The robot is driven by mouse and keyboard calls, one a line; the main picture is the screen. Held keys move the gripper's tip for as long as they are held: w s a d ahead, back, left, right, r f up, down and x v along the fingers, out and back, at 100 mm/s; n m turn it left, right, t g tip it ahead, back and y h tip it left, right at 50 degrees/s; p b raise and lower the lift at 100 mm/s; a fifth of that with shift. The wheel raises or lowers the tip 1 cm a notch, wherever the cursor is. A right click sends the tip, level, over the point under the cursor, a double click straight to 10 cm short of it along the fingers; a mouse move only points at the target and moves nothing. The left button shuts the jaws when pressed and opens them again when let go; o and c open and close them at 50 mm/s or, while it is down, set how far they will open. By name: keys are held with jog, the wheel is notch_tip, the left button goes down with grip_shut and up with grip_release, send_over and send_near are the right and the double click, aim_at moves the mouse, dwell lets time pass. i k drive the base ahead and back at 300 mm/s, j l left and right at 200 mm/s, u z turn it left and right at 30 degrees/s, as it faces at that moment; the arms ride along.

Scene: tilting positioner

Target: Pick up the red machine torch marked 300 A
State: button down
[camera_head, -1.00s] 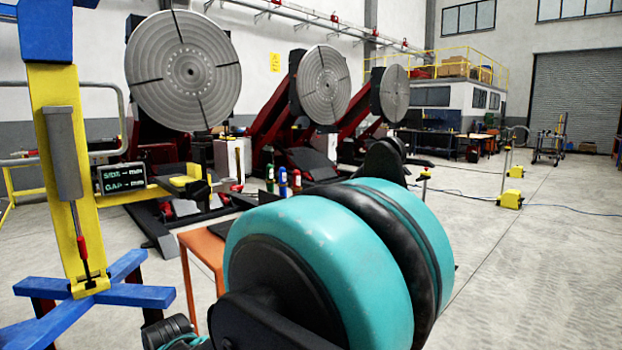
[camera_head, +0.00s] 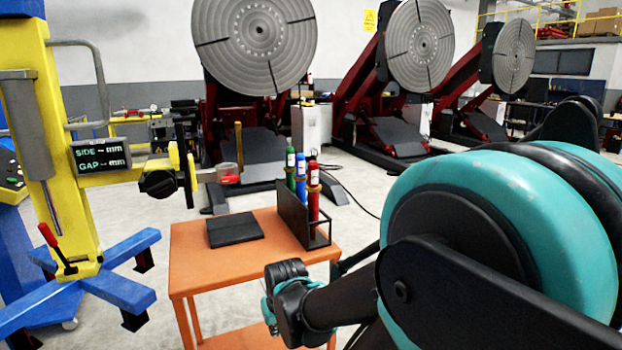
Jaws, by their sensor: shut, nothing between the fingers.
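The red torch (camera_head: 314,192) stands upright at the near right end of a black rack (camera_head: 292,215) on an orange table (camera_head: 215,267). A blue torch (camera_head: 301,178) and a green torch (camera_head: 291,168) stand behind it in the same rack. The marking on the red torch is too small to read. My teal and black arm fills the right side and reaches towards the table's front right edge. My gripper's fingers do not show. Nothing visible touches the torches.
A dark flat pad (camera_head: 235,230) lies on the table left of the rack. A yellow column (camera_head: 60,150) on blue feet, with a display (camera_head: 103,156) reading SIDE and GAP, stands at the left. Large positioners with round plates (camera_head: 254,40) stand behind. Floor shows between table and positioners.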

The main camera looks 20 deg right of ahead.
aim_at(313, 187)
jog(key=i+l, duration=0.1)
jog(key=l, duration=0.35)
jog(key=i+l, duration=0.1)
jog(key=l, duration=0.35)
jog(key=i+l, duration=0.1)
jog(key=l, duration=0.4)
